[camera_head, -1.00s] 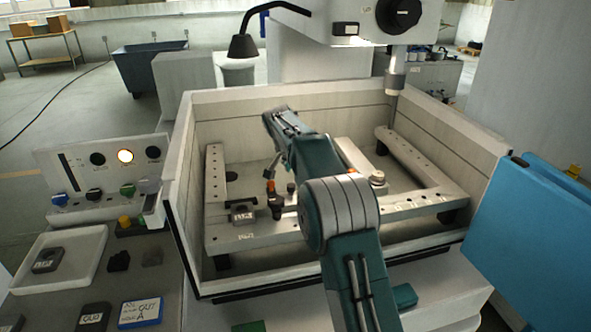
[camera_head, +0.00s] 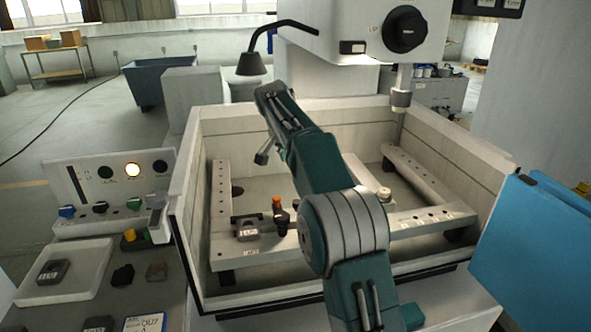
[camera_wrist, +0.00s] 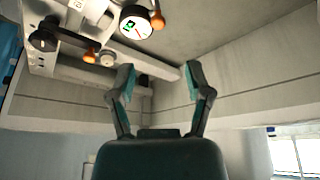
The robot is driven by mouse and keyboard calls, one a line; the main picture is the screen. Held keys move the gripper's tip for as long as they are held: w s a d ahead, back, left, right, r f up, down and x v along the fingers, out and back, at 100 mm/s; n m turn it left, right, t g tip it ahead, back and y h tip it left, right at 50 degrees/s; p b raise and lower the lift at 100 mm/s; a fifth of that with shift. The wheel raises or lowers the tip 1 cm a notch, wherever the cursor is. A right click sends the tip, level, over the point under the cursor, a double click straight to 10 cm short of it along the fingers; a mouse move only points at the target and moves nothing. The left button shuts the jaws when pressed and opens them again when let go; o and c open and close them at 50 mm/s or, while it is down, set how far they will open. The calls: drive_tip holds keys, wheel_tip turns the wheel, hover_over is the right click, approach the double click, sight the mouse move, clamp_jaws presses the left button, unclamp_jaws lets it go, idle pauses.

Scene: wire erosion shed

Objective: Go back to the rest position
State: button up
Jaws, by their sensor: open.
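My teal arm reaches over the open work tank (camera_head: 190,215), bent at the elbow. My gripper (camera_head: 263,153) is small and partly hidden behind the forearm in the head view, above the left part of the tank. In the wrist view my gripper (camera_wrist: 160,80) has its two fingers spread apart with nothing between them. A labelled grey block (camera_head: 247,231) sits on the tank's work frame (camera_head: 222,185), beside a dark clamp with an orange top (camera_head: 279,208). The gripper is apart from both.
A control panel (camera_head: 88,190) and a pale tray (camera_head: 85,262) with a labelled block (camera_head: 52,271) are left of the tank. The machine head (camera_head: 345,40) hangs behind and above. A blue panel (camera_head: 535,240) stands right. A round dial (camera_wrist: 133,24) shows in the wrist view.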

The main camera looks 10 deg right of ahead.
drive_tip(key=shift+r, duration=0.2)
drive_tip(key=s+r+n+t+y, duration=0.1)
drive_tip(key=s+r+n, duration=0.2)
drive_tip(key=s, duration=0.7)
drive_tip(key=s+r+n+y, duration=0.15)
drive_tip(key=s+r, duration=0.25)
drive_tip(key=s, duration=0.7)
drive_tip(key=s+f+n, duration=0.1)
drive_tip(key=s+f, duration=0.3)
drive_tip(key=s, duration=0.3)
drive_tip(key=s+f+n+t, duration=0.1)
drive_tip(key=s+f+n, duration=0.1)
drive_tip(key=s, duration=0.6)
drive_tip(key=s+f+n, duration=0.1)
drive_tip(key=s+f, duration=0.4)
drive_tip(key=s, duration=0.2)
drive_tip(key=shift+s+a+f+n+t+y, duration=0.2)
drive_tip(key=shift+s+f+n+t+y, duration=0.1)
drive_tip(key=shift+f+n+y, duration=0.05)
